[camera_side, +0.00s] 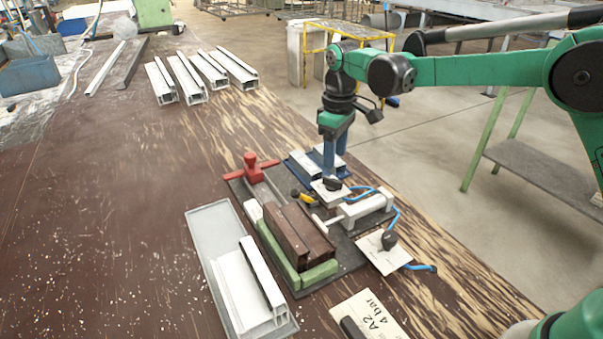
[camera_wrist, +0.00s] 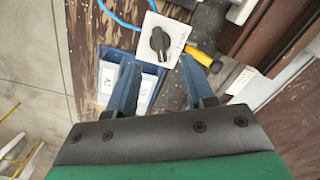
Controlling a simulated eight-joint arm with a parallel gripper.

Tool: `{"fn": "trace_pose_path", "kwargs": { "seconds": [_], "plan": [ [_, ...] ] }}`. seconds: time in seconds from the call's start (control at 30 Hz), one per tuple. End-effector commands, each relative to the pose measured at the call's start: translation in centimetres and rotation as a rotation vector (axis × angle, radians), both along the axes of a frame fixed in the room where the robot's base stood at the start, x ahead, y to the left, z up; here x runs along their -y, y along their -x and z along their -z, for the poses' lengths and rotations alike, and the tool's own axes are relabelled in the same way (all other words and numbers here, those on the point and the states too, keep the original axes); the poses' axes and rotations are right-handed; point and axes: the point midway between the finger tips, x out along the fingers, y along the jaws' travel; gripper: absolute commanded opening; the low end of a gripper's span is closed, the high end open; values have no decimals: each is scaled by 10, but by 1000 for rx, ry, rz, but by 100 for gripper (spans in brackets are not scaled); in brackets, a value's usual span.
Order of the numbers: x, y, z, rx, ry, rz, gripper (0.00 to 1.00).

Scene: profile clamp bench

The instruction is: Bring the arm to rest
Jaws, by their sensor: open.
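My gripper (camera_side: 337,172) has two blue fingers and points down over the far right of the bench. It is open, with nothing between its fingers. In the wrist view, its fingertips (camera_wrist: 158,68) stand apart on either side of a white plate with a black knob (camera_wrist: 160,42). This knob plate (camera_side: 330,188) lies beside the clamp fixture. A blue tray with white pieces (camera_wrist: 103,88) lies below the fingers. My arm reaches in from the right; the exact height of the fingertips above the plate is hard to tell.
The clamp fixture holds a brown profile (camera_side: 302,238) beside a green jaw (camera_side: 312,274). A red-handled clamp (camera_side: 252,165), a white cylinder (camera_side: 366,210) and a second knob plate (camera_side: 383,250) stand close by. A grey tray (camera_side: 207,225) holds white profiles. The bench's left side is mostly clear.

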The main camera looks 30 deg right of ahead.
Motion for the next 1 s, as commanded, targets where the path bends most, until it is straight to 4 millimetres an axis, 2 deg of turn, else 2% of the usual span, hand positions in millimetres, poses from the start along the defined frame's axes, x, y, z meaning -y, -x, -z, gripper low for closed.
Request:
{"fn": "trace_pose_path", "kwargs": {
  "seconds": [0.17,0.33,0.5,0.63,0.8,1.0],
  "plan": [
    [1,2,-3,9,0,8,47],
    [6,19,-27,84,-8,68,47],
    [13,54,-55,213,-28,174,47],
    [19,85,-66,312,-51,256,47],
    [24,125,-65,442,-90,360,47],
    [29,157,-52,558,-135,452,47]
  ]
}}
